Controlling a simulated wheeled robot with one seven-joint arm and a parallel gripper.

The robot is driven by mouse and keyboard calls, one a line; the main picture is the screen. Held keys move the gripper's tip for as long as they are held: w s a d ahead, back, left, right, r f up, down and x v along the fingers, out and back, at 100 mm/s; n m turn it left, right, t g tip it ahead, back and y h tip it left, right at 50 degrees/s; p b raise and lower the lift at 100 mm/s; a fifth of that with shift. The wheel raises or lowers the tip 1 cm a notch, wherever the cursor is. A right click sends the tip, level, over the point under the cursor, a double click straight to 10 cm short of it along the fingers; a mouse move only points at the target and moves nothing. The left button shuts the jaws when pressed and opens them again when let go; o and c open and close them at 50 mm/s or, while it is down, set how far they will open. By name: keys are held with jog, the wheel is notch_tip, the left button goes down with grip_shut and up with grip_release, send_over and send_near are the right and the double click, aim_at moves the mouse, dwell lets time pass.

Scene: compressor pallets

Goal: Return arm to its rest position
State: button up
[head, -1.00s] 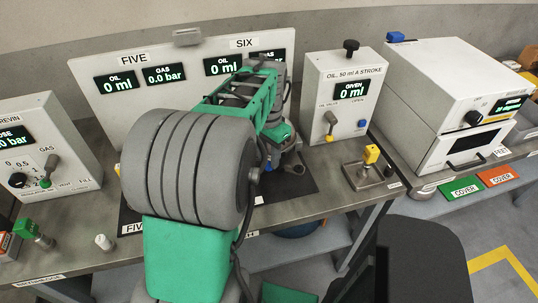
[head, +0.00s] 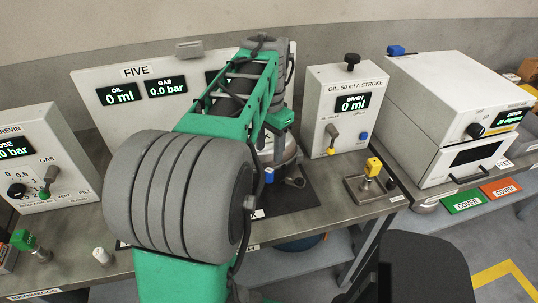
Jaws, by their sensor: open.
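My green and grey arm rises from the bottom of the head view and reaches over the bench toward the SIX place. Its ribbed grey joint fills the lower left middle, and its green frame link runs up to a grey joint in front of the back panel. The far end bends down behind the link. My gripper's fingers do not show; they are hidden behind the arm. A grey metal compressor (head: 284,160) with a blue fitting stands on a dark mat (head: 292,200), just below and partly behind the arm's far end. I cannot tell whether anything touches it.
The display panel (head: 105,93) stands behind the arm, its SIX side mostly covered. An oil unit (head: 337,112) and a white oven-like box (head: 425,95) stand right. A gas unit (head: 45,150) stands left. A yellow-topped fixture (head: 372,178) sits near the bench's front edge.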

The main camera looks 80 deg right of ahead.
dwell(0.4)
jog(key=w+a+f+n+t+h, duration=0.1)
jog(key=w+a+n, duration=0.6)
jog(key=w, duration=0.4)
jog(key=w+a+f+n, duration=0.1)
jog(key=w+a+n, duration=0.3)
jog(key=w+a, duration=0.55)
jog(key=w+a+f+n+t, duration=0.1)
jog(key=a+n, duration=0.5)
jog(key=a, duration=0.6)
jog(key=w+a+f+n+t+y, duration=0.1)
jog(key=w+a+f+n, duration=0.2)
jog(key=a+n, duration=0.4)
jog(key=w+a, duration=0.1)
jog(key=a, duration=0.4)
jog(key=shift+a+f, duration=0.1)
